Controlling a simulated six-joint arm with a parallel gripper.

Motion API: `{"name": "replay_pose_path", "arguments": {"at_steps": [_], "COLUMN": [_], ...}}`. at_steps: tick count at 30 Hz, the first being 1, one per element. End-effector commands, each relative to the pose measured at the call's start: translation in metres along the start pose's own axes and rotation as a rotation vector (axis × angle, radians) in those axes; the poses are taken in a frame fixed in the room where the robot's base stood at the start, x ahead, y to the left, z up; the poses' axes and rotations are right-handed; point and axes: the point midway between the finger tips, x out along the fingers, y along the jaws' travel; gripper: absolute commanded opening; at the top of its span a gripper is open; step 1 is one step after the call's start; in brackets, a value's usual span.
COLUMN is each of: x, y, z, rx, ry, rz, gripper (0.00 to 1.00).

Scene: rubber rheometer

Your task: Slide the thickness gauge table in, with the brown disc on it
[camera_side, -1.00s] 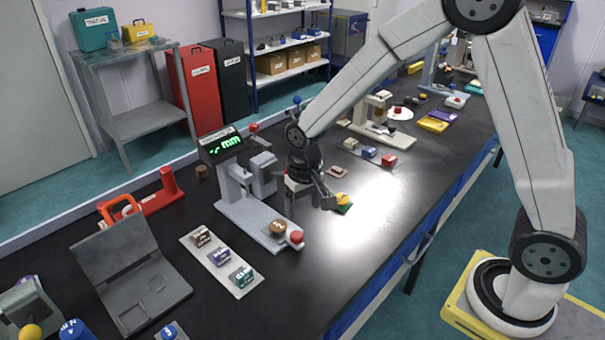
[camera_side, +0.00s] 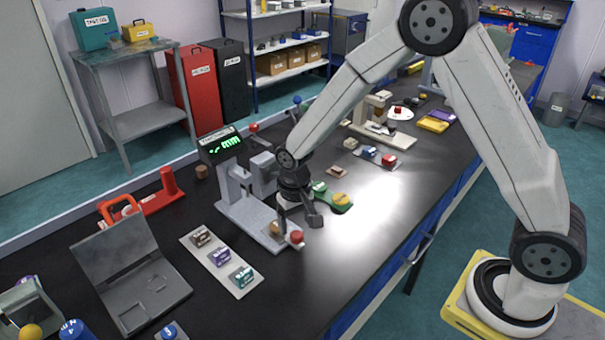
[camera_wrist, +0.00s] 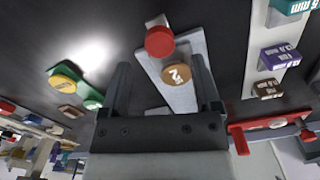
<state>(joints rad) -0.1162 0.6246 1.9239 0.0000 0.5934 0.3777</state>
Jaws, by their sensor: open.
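The thickness gauge (camera_side: 232,178) stands on the bench, with a lit green display on top. Its pale grey table (camera_wrist: 188,98) reaches out in front of the measuring column. The brown disc (camera_side: 275,229) lies on this table, clear of the column; a "2" on it shows in the wrist view (camera_wrist: 176,74). A red knob (camera_side: 296,237) is at the table's outer end, also seen in the wrist view (camera_wrist: 159,41). My gripper (camera_side: 298,216) is open, fingers pointing down near the knob and disc. In the wrist view (camera_wrist: 160,64) the fingers flank the table, holding nothing.
A tray with several labelled blocks (camera_side: 242,277) lies to the left of the gauge. A green piece with yellow and green discs (camera_side: 340,204) lies close to the right of my gripper. A red stand (camera_side: 168,186) is behind left. The bench front is clear.

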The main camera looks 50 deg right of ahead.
Motion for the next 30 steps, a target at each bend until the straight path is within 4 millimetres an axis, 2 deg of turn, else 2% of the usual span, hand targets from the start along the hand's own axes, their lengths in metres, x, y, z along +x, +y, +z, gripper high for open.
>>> {"name": "replay_pose_path", "arguments": {"at_steps": [3, 9, 22, 27, 30], "x": [0.014, 0.029, 0.035, 0.035, 0.034], "y": [0.000, 0.000, 0.000, 0.000, 0.000], "z": [0.000, 0.000, 0.000, 0.000, 0.000], "rx": [0.000, 0.000, 0.000, 0.000, 0.000], "ry": [-0.002, -0.001, 0.000, 0.000, 0.000], "rz": [0.001, 0.000, 0.000, 0.000, 0.000], "gripper": [0.81, 0.81, 0.81, 0.27, 0.00]}}
